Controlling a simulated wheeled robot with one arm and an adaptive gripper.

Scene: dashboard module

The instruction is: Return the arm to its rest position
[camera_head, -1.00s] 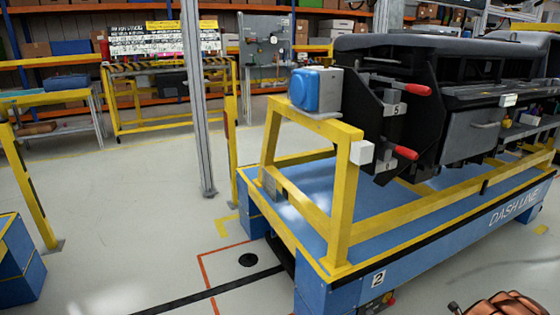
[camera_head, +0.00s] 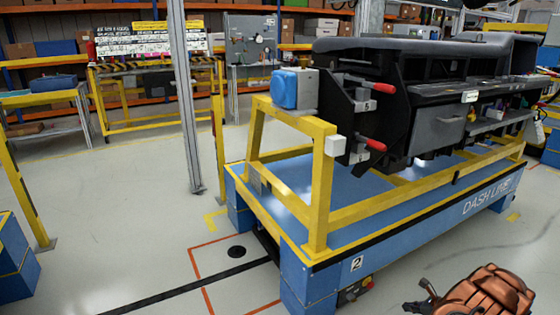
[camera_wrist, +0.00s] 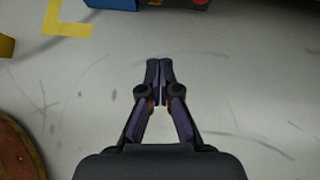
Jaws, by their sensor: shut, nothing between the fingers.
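My gripper (camera_wrist: 159,72) shows in the wrist view, with its two dark fingers together at the tips and nothing between them. It hangs over bare grey floor (camera_wrist: 240,100), apart from any object. I cannot make out the gripper clearly in the head view.
A blue and yellow dash line stand (camera_head: 325,225) carries a black dashboard module (camera_head: 435,75) with red-handled clamps. A blue box (camera_head: 293,88) sits on its left end. A grey post (camera_head: 187,110) stands left of it. The floor at lower left (camera_head: 110,220) is open.

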